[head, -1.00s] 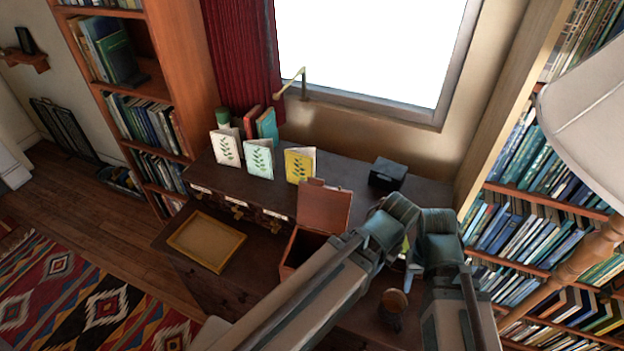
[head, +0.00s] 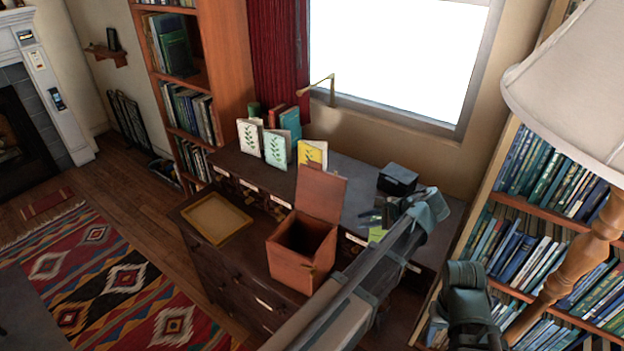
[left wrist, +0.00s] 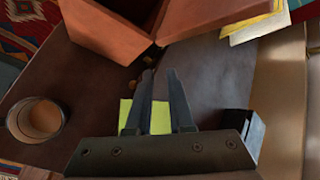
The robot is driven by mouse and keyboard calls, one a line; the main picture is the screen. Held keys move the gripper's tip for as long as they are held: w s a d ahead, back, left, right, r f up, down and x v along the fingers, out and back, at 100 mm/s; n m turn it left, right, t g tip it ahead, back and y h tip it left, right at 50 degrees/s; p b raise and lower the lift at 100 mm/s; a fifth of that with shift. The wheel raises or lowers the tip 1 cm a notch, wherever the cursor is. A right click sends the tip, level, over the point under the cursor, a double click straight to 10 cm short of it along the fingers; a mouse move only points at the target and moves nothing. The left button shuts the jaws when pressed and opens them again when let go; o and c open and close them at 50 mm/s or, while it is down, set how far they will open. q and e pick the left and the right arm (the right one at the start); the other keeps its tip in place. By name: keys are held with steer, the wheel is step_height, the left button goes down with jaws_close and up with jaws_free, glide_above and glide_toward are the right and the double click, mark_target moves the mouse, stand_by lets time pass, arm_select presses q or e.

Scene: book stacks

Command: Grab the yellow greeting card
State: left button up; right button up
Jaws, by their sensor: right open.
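The yellow greeting card (head: 313,152) stands upright and half open on the desk's raised back shelf, with a leaf print on its front. The open lid of a red-brown box hides its lower part. In the left wrist view, part of the card (left wrist: 258,25) shows at the top right, beyond the fingertips. My left gripper (left wrist: 160,76) is open and empty, its fingers apart over the dark shelf. In the head view the left gripper (head: 372,215) is right of the card and not touching it. Only part of my right arm shows at the bottom right; its gripper is out of sight.
A white card (head: 250,135) and a pale green card (head: 276,149) stand left of the yellow one. The open red-brown box (head: 300,255) is in front. A black box (head: 397,179) stands right. Yellow-green notes (left wrist: 160,117) lie below my fingers. A cup (left wrist: 40,118) is nearby.

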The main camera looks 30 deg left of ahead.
arm_select(q)
steer(key=w+a+m+y+b, duration=0.1)
steer(key=w+a, duration=0.1)
steer(key=w, duration=0.1)
steer(key=w+a+m+y+b, duration=0.1)
steer(key=w+a+y+b, duration=0.1)
steer(key=w+a, duration=0.1)
steer(key=w+a+m+y+b, duration=0.1)
steer(key=w+a+m, duration=0.1)
steer(key=w+a, duration=0.1)
steer(key=shift+w+a, duration=0.1)
steer(key=shift+w, duration=0.4)
steer(key=w+a+r+m+y+b, duration=0.4)
steer(key=w+a+y, duration=0.1)
steer(key=w+a, duration=0.1)
glide_toward(313, 149)
steer(key=shift+a, duration=2.55)
steer(key=shift+w+a+b, duration=0.1)
steer(key=shift+w+a, duration=0.1)
steer(key=shift+a, duration=0.65)
steer(key=shift+w+a+b, duration=0.1)
steer(key=shift+w+a, duration=0.15)
steer(key=shift+a, duration=0.6)
steer(key=shift+w+a+b, duration=0.1)
steer(key=shift+w+a, duration=0.1)
steer(key=shift+a, duration=0.7)
jaws_close()
arm_select(e)
step_height(313, 149, down, 11)
steer(key=shift+f, duration=0.1)
